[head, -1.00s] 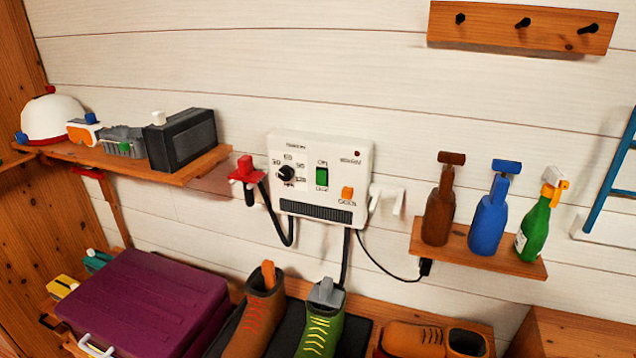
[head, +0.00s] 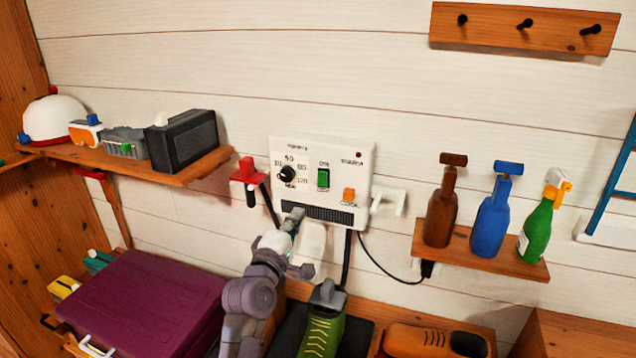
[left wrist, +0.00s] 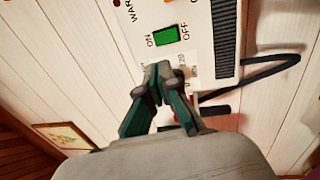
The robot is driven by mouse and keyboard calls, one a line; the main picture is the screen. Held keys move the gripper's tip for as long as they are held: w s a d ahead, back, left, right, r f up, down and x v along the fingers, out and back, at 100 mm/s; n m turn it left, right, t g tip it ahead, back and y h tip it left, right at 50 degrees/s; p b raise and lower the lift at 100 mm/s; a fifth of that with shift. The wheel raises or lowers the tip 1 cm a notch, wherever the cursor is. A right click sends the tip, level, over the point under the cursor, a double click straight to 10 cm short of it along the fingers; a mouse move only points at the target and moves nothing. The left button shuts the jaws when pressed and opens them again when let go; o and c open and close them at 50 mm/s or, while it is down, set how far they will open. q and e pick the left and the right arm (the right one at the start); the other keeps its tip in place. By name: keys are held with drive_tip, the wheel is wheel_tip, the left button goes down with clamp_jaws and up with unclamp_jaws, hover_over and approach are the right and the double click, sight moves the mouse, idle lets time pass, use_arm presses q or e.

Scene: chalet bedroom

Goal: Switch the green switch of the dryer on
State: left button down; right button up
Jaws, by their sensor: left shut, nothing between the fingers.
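The dryer (head: 352,160) is a white box on the wall with a dial, a dark vent grille and an orange switch. Its green switch (head: 323,178) sits near the panel's middle. In the left wrist view the green switch (left wrist: 166,36) lies between the ON and OFF labels; which way it is tipped I cannot tell. My left gripper (head: 294,216) is shut and empty, below and left of the switch at the grille's left end. In the left wrist view its fingertips (left wrist: 160,74) overlap the panel beside the dial, just short of the switch. Contact cannot be told.
A red holder (head: 246,170) is left of the dryer, a white hook (head: 388,199) right of it. A bottle shelf (head: 480,257) is at right, a loaded shelf (head: 202,166) at left. A green boot (head: 322,325) and purple case (head: 145,300) are below.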

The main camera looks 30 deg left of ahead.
sight(322, 175)
use_arm(q)
drive_tip(key=p+x, duration=0.3)
drive_tip(key=x, duration=0.9)
drive_tip(key=shift+w+r, duration=0.1)
drive_tip(key=shift+w, duration=0.1)
drive_tip(key=shift+p+x, duration=0.35)
drive_tip(key=shift+x, duration=0.45)
drive_tip(key=shift+w, duration=0.2)
drive_tip(key=shift+s, duration=0.1)
